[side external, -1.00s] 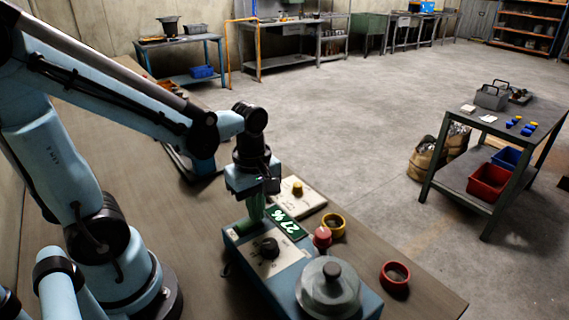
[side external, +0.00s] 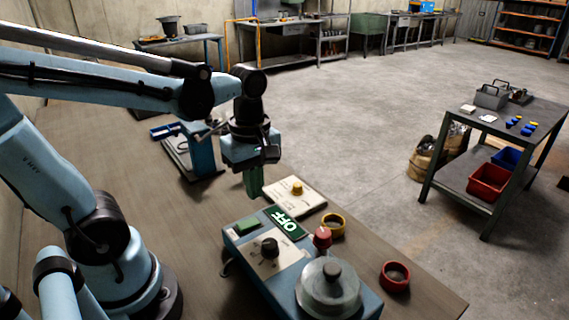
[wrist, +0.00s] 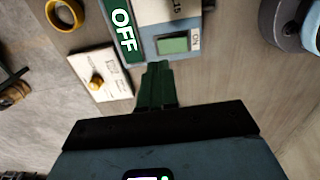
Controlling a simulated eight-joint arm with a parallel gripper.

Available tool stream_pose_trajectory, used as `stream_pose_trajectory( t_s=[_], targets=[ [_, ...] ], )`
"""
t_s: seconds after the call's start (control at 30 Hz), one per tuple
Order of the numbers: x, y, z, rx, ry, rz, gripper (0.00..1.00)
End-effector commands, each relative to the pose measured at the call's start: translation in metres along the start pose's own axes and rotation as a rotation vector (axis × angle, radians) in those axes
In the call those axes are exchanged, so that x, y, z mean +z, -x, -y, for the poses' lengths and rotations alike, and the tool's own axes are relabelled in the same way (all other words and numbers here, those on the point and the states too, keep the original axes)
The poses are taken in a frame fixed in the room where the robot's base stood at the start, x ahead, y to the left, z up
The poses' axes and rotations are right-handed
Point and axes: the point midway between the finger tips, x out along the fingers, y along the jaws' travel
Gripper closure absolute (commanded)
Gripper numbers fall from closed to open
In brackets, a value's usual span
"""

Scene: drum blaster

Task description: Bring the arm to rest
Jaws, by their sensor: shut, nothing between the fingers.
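My gripper (side external: 254,181) is shut and empty, with green fingers pointing down above the table behind the blue machine (side external: 236,248). In the wrist view its fingertips (wrist: 158,68) are close together. The machine's display (side external: 287,223) reads OFF; it also reads OFF in the wrist view (wrist: 122,30). A green button (side external: 247,225) on the machine's top is below my gripper and apart from it. A black knob (side external: 269,248), a red knob (side external: 322,237) and a round lidded drum (side external: 328,287) are on the machine.
A white plate with a yellow knob (side external: 297,188) lies behind the machine. A yellow ring (side external: 333,223) and a red ring (side external: 395,276) lie to its right. A blue stand (side external: 198,150) is at the back left. A cart (side external: 490,130) stands apart at right.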

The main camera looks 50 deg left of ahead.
Motion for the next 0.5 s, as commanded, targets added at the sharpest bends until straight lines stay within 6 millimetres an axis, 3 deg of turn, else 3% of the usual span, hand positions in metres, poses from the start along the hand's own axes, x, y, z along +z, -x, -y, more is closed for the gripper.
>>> stream_pose_trajectory(
  t_s=[0.27, 0.37, 0.5],
  targets=[
    [0.0003, -0.0002, -0.0003, 0.010, -0.022, -0.001, 1.00],
    [0.0016, -0.0003, -0.0014, 0.049, -0.123, -0.006, 1.00],
    [0.0048, 0.0005, -0.0056, 0.158, -0.407, -0.041, 1.00]
  ],
)
